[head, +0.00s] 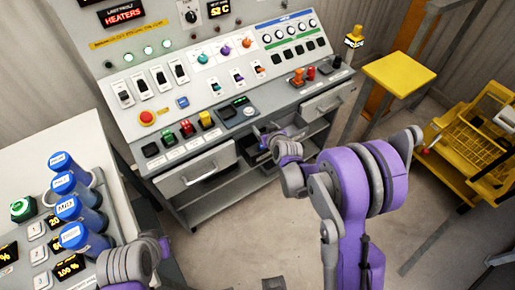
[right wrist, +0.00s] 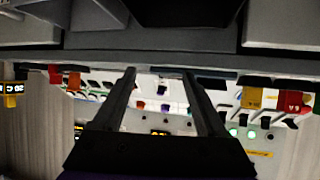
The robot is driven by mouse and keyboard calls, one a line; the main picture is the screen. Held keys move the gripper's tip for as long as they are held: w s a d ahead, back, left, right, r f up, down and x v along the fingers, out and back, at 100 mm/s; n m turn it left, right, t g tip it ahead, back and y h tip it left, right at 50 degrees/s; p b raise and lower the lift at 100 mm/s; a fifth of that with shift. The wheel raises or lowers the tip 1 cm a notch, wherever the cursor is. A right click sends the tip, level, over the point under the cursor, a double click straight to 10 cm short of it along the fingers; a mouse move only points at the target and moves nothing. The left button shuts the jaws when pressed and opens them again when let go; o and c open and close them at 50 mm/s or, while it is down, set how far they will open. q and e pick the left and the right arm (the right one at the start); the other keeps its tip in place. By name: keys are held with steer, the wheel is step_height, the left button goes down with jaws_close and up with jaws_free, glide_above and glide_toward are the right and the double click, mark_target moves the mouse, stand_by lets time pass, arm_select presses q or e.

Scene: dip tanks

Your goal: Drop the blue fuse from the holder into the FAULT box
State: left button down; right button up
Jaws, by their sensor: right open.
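I cannot pick out the blue fuse, its holder or the FAULT box for certain in either view. My right gripper (head: 264,134) is at the front edge of the control console (head: 130,82), in front of an open dark space below the desk. In the right wrist view its two dark fingers (right wrist: 158,76) are apart with nothing between them, and the console shows upside down beyond them. My left arm enters at the bottom left of the head view, but its gripper is not visible.
Blue-capped cylinders (head: 76,236) stand on the left bench. Yellow (head: 206,119) and red (head: 187,129) blocks sit along the console's front ledge. A drawer (head: 196,167) juts out below. A yellow stool (head: 398,74) and yellow cart (head: 470,140) stand right. Floor between is clear.

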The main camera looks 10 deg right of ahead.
steer(key=v, duration=0.9)
steer(key=shift+s, duration=0.2)
steer(key=shift+r, duration=0.1)
steer(key=s+r+g+p, duration=0.2)
steer(key=s+r+g, duration=0.1)
steer(key=s, duration=1)
steer(key=s+r+m+g+h+p, duration=0.1)
steer(key=s+r+g, duration=0.2)
steer(key=s, duration=1)
steer(key=shift+a+r+g+p, duration=0.15)
steer(key=shift+r+g+p, duration=0.25)
steer(key=shift+r, duration=0.25)
steer(key=shift+s, duration=0.1)
